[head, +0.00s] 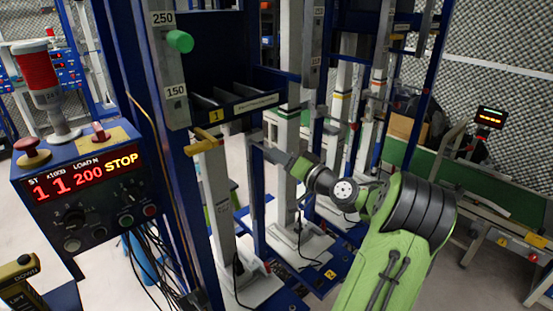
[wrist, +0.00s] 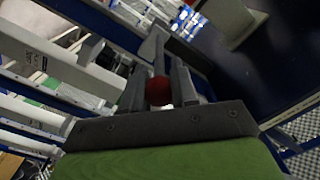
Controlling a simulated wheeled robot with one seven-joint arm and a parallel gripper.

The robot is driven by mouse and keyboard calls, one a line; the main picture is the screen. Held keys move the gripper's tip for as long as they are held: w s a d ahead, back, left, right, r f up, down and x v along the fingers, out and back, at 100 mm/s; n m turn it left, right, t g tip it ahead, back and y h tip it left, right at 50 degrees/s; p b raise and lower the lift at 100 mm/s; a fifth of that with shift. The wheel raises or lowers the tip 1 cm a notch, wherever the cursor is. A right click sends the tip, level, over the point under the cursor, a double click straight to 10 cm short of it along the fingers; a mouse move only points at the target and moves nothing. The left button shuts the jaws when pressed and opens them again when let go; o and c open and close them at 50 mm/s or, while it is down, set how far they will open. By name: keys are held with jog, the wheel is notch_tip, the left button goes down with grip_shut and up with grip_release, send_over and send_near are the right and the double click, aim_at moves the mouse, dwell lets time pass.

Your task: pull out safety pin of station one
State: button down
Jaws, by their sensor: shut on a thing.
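Station one is the near blue frame with a yellow label marked 1 (head: 216,115). My gripper (head: 257,148) reaches in from the right, just right of this frame and below the dark shelf. In the wrist view, my gripper (wrist: 159,88) is shut on a red round knob (wrist: 158,91), which looks like the head of the safety pin. The knob sits between the two grey fingers. In the head view the pin is hidden at the fingertips.
A control box (head: 85,185) at the left shows "1 1 200 STOP" in lit characters. A yellow handle (head: 205,143) and blue uprights stand close left of my gripper. More white columns (head: 340,110) stand behind. A green conveyor (head: 480,185) lies at the right.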

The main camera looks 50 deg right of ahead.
jog(key=c, duration=0.9)
grip_release()
jog(key=shift+o, duration=0.2)
jog(key=shift+s, duration=0.1)
jog(key=s+a+p, duration=0.1)
jog(key=s, duration=1.4)
jog(key=shift+s+a, duration=0.3)
jog(key=shift+a, duration=0.05)
